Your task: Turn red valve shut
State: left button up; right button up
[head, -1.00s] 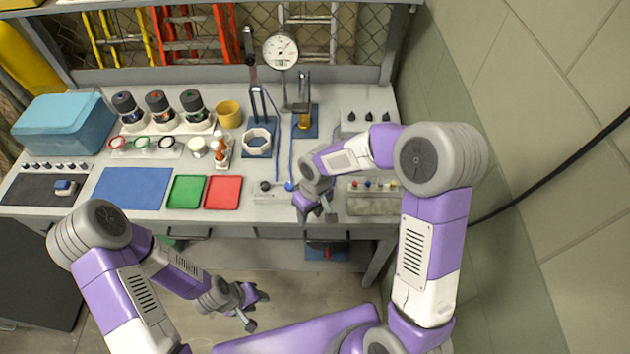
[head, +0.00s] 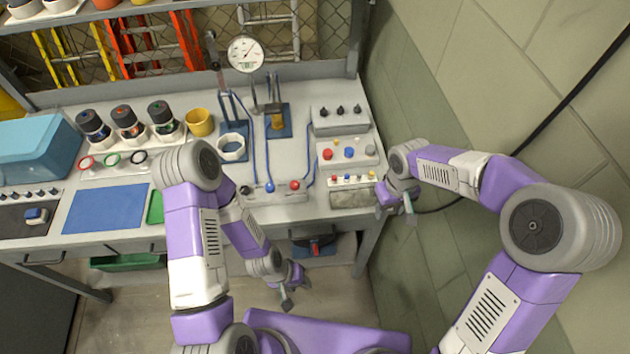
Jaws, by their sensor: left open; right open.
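A small red knob (head: 294,185) sits on the pale bar at the bench's front edge, right of a blue knob (head: 270,187) and a black knob (head: 245,190). It looks like the red valve; its turn position is too small to tell. A second red part (head: 314,245) shows on a blue base below the bench, partly in shade. My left gripper (head: 291,287) is open and empty, in front of the bench and below the red knob in the picture. My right gripper (head: 396,204) is open and empty, beside the bench's right edge, well right of the knob.
A control box with red and blue buttons (head: 348,153) stands at the bench's right. Blue hoses (head: 265,140) run back from the knobs toward a dial gauge (head: 245,54). A tiled wall (head: 470,90) closes the right side. My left arm hides part of the bench front.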

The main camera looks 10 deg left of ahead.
aim_at(294, 184)
jog(key=z, duration=0.05)
jog(key=k, duration=1.7)
jog(key=u, duration=0.5)
jog(key=i, duration=2)
jog(key=u, duration=0.05)
